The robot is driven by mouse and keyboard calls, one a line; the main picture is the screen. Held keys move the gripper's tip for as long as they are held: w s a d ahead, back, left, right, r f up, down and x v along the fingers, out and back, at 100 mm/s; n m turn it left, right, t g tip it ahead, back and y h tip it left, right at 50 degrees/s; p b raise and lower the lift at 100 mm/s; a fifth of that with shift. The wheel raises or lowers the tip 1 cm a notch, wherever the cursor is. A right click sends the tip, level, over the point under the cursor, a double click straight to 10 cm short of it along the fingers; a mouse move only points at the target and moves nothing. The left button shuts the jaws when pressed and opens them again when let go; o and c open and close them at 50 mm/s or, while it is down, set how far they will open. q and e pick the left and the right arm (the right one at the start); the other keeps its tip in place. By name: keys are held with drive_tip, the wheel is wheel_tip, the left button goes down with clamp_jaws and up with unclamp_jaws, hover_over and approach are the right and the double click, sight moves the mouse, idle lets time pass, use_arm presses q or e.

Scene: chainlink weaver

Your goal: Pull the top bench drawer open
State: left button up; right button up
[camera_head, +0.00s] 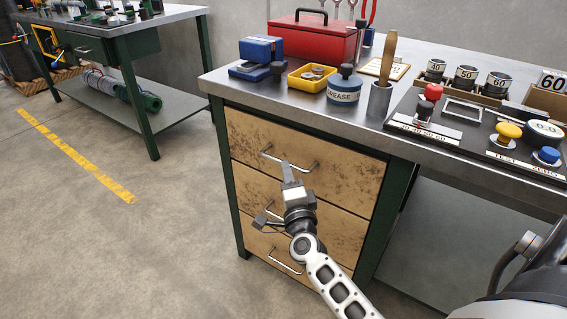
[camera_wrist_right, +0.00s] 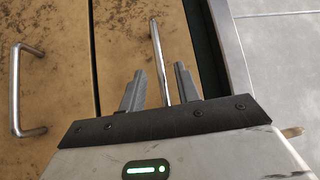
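The top bench drawer (camera_head: 325,148) is a worn tan panel under the bench top and looks flush with the frame. Its metal bar handle (camera_head: 270,155) is partly hidden by my right gripper (camera_head: 289,170), which is at the handle. In the right wrist view, the handle bar (camera_wrist_right: 158,50) runs between the two grey fingertips of my right gripper (camera_wrist_right: 157,82). The fingers are apart, with a visible gap on either side of the bar. My left gripper is not in view.
Below are the middle drawer with its handle (camera_head: 274,211) and the bottom drawer with its handle (camera_head: 284,262). The bench top (camera_head: 225,84) overhangs the drawers and carries a red toolbox (camera_head: 312,40) and a grease jar (camera_head: 343,90). The floor (camera_head: 165,235) left of the drawers is clear.

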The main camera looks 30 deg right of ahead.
drive_tip(key=x, duration=0.5)
clamp_jaws()
